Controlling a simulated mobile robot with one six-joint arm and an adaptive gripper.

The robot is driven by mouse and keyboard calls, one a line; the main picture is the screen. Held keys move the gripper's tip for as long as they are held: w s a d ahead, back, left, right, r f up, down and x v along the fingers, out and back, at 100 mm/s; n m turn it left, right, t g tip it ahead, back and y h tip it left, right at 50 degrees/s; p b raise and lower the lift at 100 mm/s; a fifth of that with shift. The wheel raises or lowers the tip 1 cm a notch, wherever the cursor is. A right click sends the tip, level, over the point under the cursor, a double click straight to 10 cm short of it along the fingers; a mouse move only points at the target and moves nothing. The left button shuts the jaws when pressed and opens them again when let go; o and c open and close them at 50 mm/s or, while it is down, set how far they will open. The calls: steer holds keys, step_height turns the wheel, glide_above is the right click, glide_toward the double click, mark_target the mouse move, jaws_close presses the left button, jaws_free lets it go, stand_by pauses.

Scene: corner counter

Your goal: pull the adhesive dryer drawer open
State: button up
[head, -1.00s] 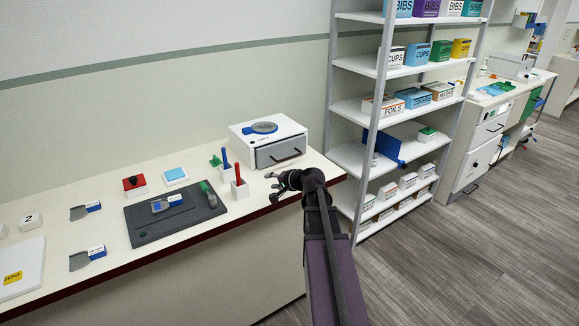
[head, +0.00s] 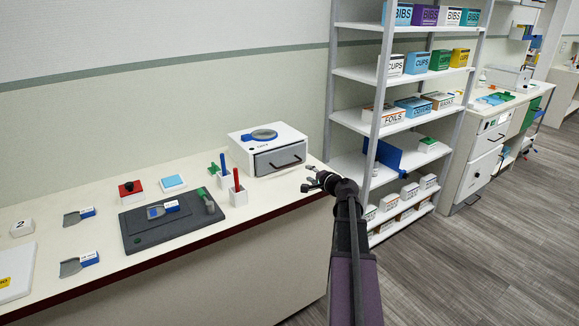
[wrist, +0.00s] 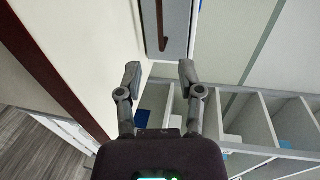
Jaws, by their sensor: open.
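The adhesive dryer (head: 268,148) is a white box with a blue-and-grey item on top, at the right end of the counter in the head view. Its grey drawer (head: 270,164) faces front with a dark bar handle (head: 286,163), and looks closed. In the wrist view the drawer front (wrist: 178,28) and the brown handle (wrist: 162,24) are at the top, beyond the fingertips. My gripper (head: 311,180) is to the right of the drawer, near the counter's right end, apart from the handle. In the wrist view my gripper (wrist: 158,72) is open and empty.
Two white holders, one with a red pen (head: 236,184), stand left of the dryer. A dark tray (head: 150,236) lies further left. A shelf unit (head: 350,120) stands right of the counter, close to my arm. The counter's front edge (head: 215,236) runs below.

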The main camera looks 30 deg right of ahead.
mark_target(290, 164)
steer(key=w+f+b, duration=0.1)
steer(key=w, duration=0.8)
steer(key=w+f+b, duration=0.1)
steer(key=w, duration=0.3)
steer(key=shift+w+f+b, duration=0.25)
steer(key=shift+f+b, duration=0.1)
steer(key=shift+c, duration=0.2)
jaws_close()
